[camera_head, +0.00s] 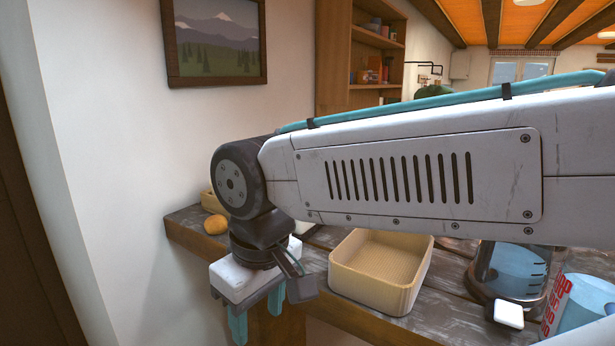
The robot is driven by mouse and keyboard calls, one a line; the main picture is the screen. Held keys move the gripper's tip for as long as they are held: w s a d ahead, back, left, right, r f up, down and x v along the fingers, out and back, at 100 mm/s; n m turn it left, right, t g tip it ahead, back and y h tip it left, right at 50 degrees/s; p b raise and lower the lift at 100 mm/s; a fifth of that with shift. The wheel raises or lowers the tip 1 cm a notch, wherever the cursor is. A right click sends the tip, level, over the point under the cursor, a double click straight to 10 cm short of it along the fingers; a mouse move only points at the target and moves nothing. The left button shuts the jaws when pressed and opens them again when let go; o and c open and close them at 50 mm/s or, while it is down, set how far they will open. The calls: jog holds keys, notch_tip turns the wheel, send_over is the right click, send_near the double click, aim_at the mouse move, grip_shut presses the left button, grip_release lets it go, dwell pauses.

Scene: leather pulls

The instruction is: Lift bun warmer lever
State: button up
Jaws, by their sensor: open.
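My gripper (262,312) hangs at the lower left, pointing down, in front of the front edge of a grey wooden counter (450,322). Its teal fingers stand apart with nothing seen between them. The lower fingertips are close to the picture's bottom edge. I cannot make out a bun warmer or its lever; my arm covers much of the counter's back. A round orange-brown bun (215,224) lies on the counter at the left, just left of my wrist.
A tan open box (342,283) stands right of my gripper, with a glass jug (510,262) and a red-marked blue-white container (585,312) farther right. A small tan tray (208,201) is behind the bun. A white wall closes the left; a framed picture (215,40) hangs there.

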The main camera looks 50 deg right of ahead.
jog(key=w+d+r, duration=1)
jog(key=w+d, duration=0.1)
jog(key=d, duration=0.1)
jog(key=shift+n+g, duration=0.4)
jog(key=shift+g, duration=0.2)
jog(key=w+d+r, duration=0.1)
jog(key=d, duration=0.5)
jog(key=w+d+r, duration=0.1)
jog(key=d+r, duration=0.1)
jog(key=d, duration=0.4)
jog(key=d+r, duration=0.2)
jog(key=d, duration=0.4)
jog(key=shift+w+r, duration=0.1)
jog(key=shift+w, duration=0.3)
jog(key=shift+d, duration=0.35)
notch_tip(320, 180, down, 8)
jog(key=shift+r, duration=0.2)
